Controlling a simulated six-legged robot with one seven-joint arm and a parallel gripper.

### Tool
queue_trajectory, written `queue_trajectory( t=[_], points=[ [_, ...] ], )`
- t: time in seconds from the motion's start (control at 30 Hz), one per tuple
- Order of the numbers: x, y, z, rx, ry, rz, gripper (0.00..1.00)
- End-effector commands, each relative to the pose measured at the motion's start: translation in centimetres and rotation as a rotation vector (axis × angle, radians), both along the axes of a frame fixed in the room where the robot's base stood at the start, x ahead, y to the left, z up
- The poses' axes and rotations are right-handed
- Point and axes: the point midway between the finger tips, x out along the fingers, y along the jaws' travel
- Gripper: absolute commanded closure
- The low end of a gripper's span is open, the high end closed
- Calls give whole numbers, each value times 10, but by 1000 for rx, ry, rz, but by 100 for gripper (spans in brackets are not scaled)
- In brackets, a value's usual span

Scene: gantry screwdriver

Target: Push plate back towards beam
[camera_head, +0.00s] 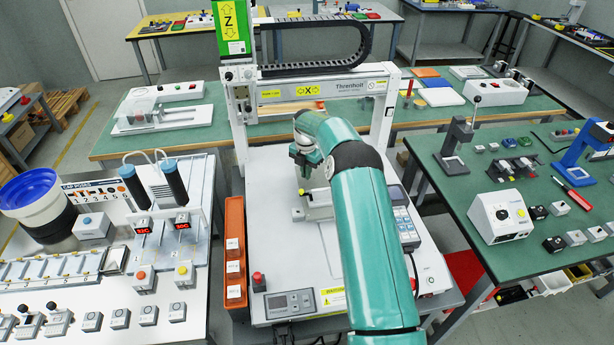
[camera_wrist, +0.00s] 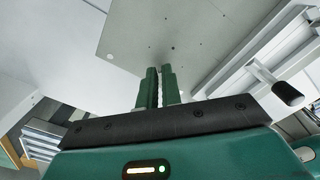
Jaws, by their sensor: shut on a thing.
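My gripper (camera_wrist: 160,70) shows in the wrist view as two green fingers close together, with a thin gap between them. Their tips meet the near edge of a flat grey plate (camera_wrist: 150,28) with small holes, and they are shut on it. The exact contact is hard to see. In the head view my teal arm reaches over the machine's white bed (camera_head: 278,235) and hides the gripper and most of the plate. The white beam (camera_head: 335,88), marked X and Threnholt, crosses behind my arm.
In the wrist view a lever with a black knob (camera_wrist: 287,93) stands right of the fingers. In the head view an orange bin rack (camera_head: 235,250) lies left of the bed and a keypad (camera_head: 402,220) right. A green-topped table (camera_head: 450,190) stands further right.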

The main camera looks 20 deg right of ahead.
Motion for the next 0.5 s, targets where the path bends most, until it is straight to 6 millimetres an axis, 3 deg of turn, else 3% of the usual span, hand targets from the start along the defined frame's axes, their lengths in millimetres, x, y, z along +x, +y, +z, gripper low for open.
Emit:
queue_trajectory(
  t=[0.5],
  points=[
    [33, -7, 0, -2, -2, 1, 100]
  ],
)
